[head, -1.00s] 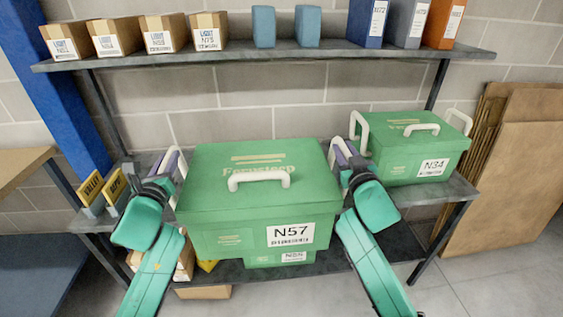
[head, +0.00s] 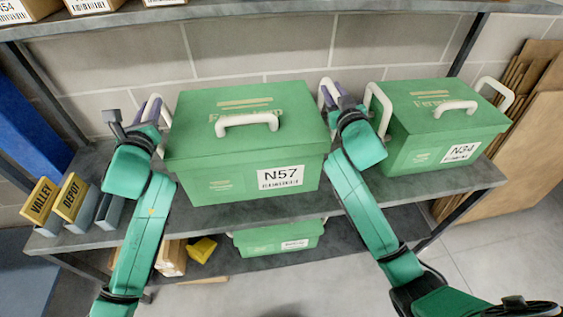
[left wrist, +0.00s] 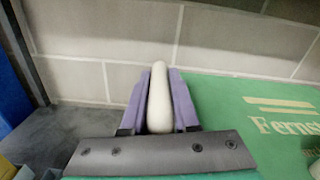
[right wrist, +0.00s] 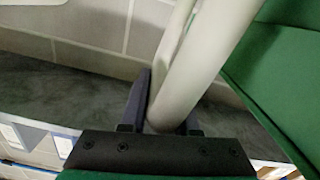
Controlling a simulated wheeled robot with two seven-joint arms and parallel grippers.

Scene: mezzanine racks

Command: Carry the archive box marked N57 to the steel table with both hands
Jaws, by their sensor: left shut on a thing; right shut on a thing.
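The green archive box marked N57 (head: 240,165) is upright over the rack's middle shelf (head: 240,211); I cannot tell whether its base touches the shelf. It has a white top handle and white side handles. My left gripper (head: 152,108) is shut on its left side handle, a white bar between purple fingers in the left wrist view (left wrist: 160,95). My right gripper (head: 332,95) is shut on its right side handle, partly hidden by the fingers; the right wrist view (right wrist: 165,105) shows a white bar at the fingers. I do not see the steel table.
Green box N34 (head: 430,145) stands close on the right, its left handle near my right gripper. Yellow-labelled VALLEY (head: 42,200) and DEPOT (head: 72,198) items stand at the left. Another green box (head: 275,238) is below. Cardboard sheets (head: 530,130) lean at the right.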

